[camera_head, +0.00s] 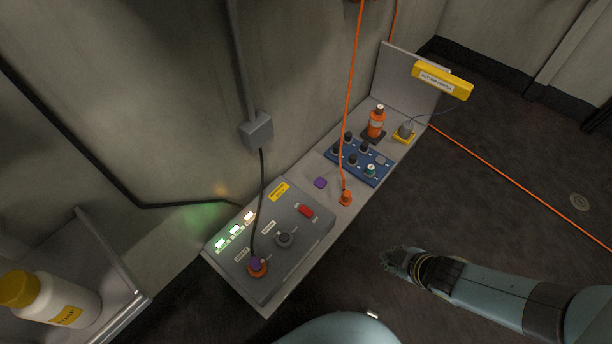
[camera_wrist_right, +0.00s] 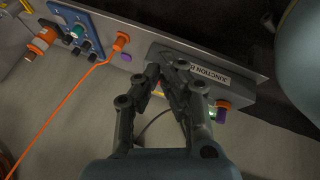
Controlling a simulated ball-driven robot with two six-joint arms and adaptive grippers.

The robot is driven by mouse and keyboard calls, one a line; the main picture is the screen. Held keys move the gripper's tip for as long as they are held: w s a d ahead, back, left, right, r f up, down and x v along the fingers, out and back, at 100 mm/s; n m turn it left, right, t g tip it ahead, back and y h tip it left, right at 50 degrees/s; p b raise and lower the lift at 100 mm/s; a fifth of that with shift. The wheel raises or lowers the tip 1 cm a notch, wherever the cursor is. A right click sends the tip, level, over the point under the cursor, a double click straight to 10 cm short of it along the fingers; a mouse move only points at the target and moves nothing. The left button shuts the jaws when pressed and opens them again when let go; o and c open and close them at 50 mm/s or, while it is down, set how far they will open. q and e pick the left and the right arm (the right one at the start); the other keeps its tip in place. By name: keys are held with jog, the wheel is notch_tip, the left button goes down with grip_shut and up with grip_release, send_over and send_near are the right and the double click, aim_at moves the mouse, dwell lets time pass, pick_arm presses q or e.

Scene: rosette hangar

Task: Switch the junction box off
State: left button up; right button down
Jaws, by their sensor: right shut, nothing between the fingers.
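The junction box (camera_head: 307,236) is a grey sloped panel on the low shelf along the wall. I cannot tell the switch's position. My right gripper (camera_head: 386,260) is shut and empty over the dark floor, to the right of the box and apart from it. In the right wrist view its fingers (camera_wrist_right: 170,75) hide part of the box; the label "JUNCTION B" (camera_wrist_right: 209,74) shows beside them. My left gripper is not in view.
A white yellow-capped bottle (camera_head: 85,305) stands lower left. The floor at right is mostly clear.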

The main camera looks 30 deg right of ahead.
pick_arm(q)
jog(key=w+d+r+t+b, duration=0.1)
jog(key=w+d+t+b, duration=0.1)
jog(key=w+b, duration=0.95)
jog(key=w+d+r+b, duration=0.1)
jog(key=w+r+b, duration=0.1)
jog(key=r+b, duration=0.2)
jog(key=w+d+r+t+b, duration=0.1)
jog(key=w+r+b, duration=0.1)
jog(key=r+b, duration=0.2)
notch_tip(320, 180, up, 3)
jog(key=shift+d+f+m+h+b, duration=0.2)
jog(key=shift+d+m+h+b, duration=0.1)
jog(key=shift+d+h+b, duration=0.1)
pick_arm(e)
jog(key=w+a+n+g+y, duration=0.1)
jog(key=w+a+n+y, duration=0.2)
jog(key=w+n, duration=1.1)
jog(key=w+a+n+g+y, duration=0.1)
jog(key=w+a+n+y, duration=0.3)
jog(key=w+n, duration=1)
jog(key=a+n, duration=0.1)
jog(key=n, duration=0.1)
jog(key=shift+w+r+n, duration=0.2)
jog(key=shift+w+n, duration=0.15)
jog(key=shift+n, duration=0.05)
jog(key=shift+y, duration=0.3)
